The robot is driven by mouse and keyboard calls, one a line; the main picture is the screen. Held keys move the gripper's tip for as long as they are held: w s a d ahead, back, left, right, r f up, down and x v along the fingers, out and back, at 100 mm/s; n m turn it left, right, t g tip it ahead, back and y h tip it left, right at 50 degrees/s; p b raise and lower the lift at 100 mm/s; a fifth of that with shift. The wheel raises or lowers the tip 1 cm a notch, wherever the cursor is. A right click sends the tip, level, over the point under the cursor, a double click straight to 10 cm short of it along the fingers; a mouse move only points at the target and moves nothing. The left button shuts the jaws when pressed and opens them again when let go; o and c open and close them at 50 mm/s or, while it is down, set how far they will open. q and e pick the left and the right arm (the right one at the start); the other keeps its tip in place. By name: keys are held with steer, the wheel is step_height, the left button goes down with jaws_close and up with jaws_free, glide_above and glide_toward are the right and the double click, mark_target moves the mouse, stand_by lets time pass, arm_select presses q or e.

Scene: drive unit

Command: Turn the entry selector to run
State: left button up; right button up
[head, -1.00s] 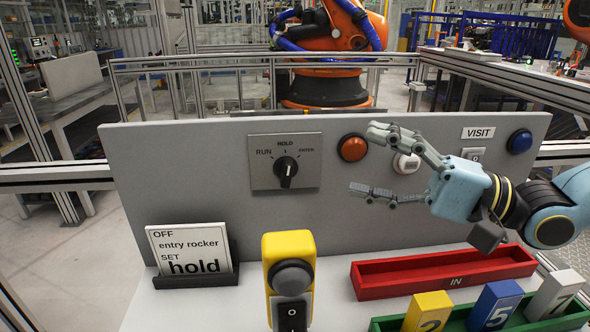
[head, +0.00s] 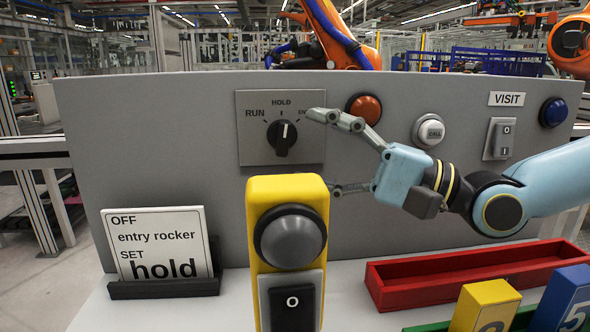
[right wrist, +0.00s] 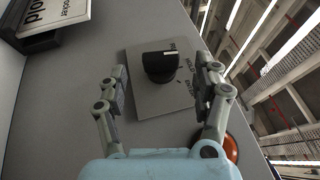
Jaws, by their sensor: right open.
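The entry selector is a black knob (head: 282,138) on a grey square plate (head: 252,148) marked RUN, HOLD and a partly hidden third label. Its white mark points up, toward HOLD. My right gripper (head: 330,152) is open and empty at the plate's right side, its fingers pointing left at the knob. The upper fingertip overlaps the third label. In the right wrist view, the knob (right wrist: 160,66) shows ahead, between the open fingers (right wrist: 163,80). The knob looks free of both fingers. My left gripper is out of view.
A yellow box (head: 257,215) with a grey dome button and black rocker stands in front, below the selector. A sign (head: 158,245) reads "OFF entry rocker SET hold". An orange-red button (head: 365,108) sits right of the plate. A red tray (head: 465,272) and numbered blocks lie right.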

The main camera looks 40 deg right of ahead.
mark_target(292, 129)
steer(key=shift+f+b+x, duration=0.2)
steer(key=shift+b+x, duration=0.5)
steer(key=shift+x, duration=0.3)
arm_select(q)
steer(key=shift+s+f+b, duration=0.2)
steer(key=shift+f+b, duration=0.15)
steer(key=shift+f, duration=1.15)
arm_select(e)
steer(key=shift+w+a+r, duration=0.35)
steer(key=shift+w, duration=0.1)
steer(key=shift+c, duration=0.2)
